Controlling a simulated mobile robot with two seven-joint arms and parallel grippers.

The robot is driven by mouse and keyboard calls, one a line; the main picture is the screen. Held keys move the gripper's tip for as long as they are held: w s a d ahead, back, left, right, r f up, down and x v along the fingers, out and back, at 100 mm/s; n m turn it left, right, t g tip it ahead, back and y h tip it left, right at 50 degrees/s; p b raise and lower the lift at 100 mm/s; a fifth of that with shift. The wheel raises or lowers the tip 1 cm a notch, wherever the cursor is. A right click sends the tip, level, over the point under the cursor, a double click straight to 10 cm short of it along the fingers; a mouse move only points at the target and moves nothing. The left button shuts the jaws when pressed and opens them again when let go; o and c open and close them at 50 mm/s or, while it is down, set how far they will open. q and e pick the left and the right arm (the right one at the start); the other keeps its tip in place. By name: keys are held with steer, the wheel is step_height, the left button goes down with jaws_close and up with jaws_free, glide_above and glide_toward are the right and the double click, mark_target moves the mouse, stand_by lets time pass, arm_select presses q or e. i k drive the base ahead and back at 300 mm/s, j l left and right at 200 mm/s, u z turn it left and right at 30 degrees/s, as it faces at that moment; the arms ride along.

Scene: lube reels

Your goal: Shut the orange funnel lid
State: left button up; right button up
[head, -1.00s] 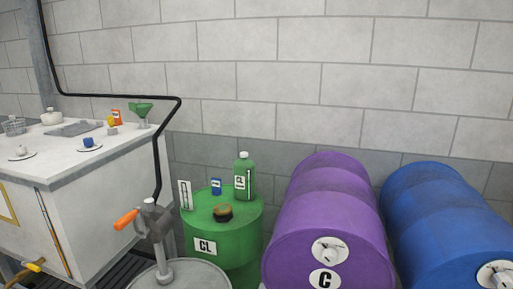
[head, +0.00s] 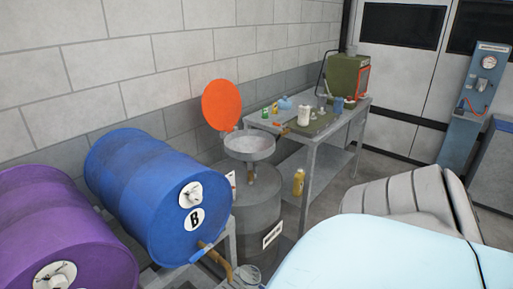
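The orange funnel lid (head: 221,104) is a round flat disc. It stands open and nearly upright at the back edge of a grey metal funnel (head: 250,147). The funnel's wide bowl is uncovered and sits on top of a dark grey drum (head: 258,209), left of a workbench. No gripper fingers show in the head view, so neither gripper can be placed relative to the lid.
A blue drum (head: 150,190) and a purple drum (head: 55,235) lie on their sides at left. A grey workbench (head: 345,128) with bottles stands right of the funnel. A large pale blue and grey shape, likely my arm, covers the lower right.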

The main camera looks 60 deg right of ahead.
mark_target(221, 101)
steer(key=z, duration=0.5)
steer(key=l+z, duration=0.15)
steer(key=z, duration=0.8)
steer(key=l+z, duration=0.1)
steer(key=z, duration=0.35)
steer(key=i+l, duration=0.1)
steer(key=l, duration=0.75)
steer(key=i+l, duration=0.15)
steer(key=l, duration=0.3)
steer(key=i+l, duration=0.2)
steer(key=l, duration=0.15)
steer(key=i+l, duration=0.15)
steer(key=l, duration=0.2)
steer(key=i+l, duration=0.2)
steer(key=l+u, duration=0.05)
steer(key=l, duration=0.05)
